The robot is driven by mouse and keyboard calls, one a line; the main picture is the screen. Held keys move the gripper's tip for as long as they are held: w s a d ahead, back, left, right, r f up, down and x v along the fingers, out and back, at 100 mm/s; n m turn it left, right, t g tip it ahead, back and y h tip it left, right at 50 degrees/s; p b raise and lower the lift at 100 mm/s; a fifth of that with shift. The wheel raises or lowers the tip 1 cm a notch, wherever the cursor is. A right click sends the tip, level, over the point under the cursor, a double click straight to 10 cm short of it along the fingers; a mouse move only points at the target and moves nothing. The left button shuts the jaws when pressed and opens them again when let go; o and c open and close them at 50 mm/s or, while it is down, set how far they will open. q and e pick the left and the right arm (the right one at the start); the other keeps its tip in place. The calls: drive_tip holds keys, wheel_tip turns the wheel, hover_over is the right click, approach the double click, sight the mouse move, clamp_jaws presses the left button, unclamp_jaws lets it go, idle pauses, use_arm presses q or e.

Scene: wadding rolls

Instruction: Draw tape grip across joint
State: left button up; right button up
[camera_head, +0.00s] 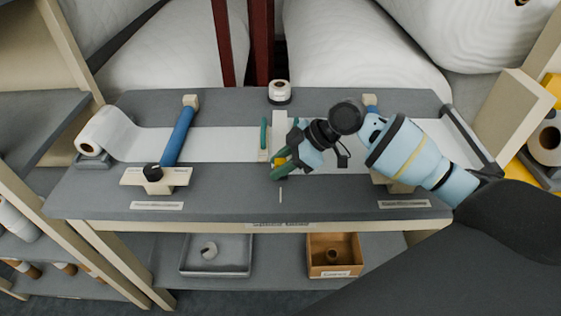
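My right gripper (282,166) reaches in from the right over the middle of the grey bench, near the front edge of a white web (217,144). Its dark green fingertips lie on both sides of a small yellow piece (279,161), apparently the tape grip, and seem shut on it. A paler white strip (280,125) runs across the web behind the gripper, in line with a white tape roll (279,90) at the bench's back edge. A green bar (264,137) stands just left of this strip. The joint itself is not clearly visible. My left gripper is not in view.
A wadding roll (102,131) feeds the web from the left. A blue bar (179,136) with a dark knob (152,172) crosses it. A grey tray (216,255) and an orange box (334,255) sit on the lower shelf. The bench's front strip is mostly clear.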

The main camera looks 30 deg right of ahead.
drive_tip(key=shift+r, duration=0.1)
drive_tip(key=v, duration=0.7)
drive_tip(key=shift+s+d+r, duration=0.15)
drive_tip(key=shift+d+r, duration=0.1)
idle(0.4)
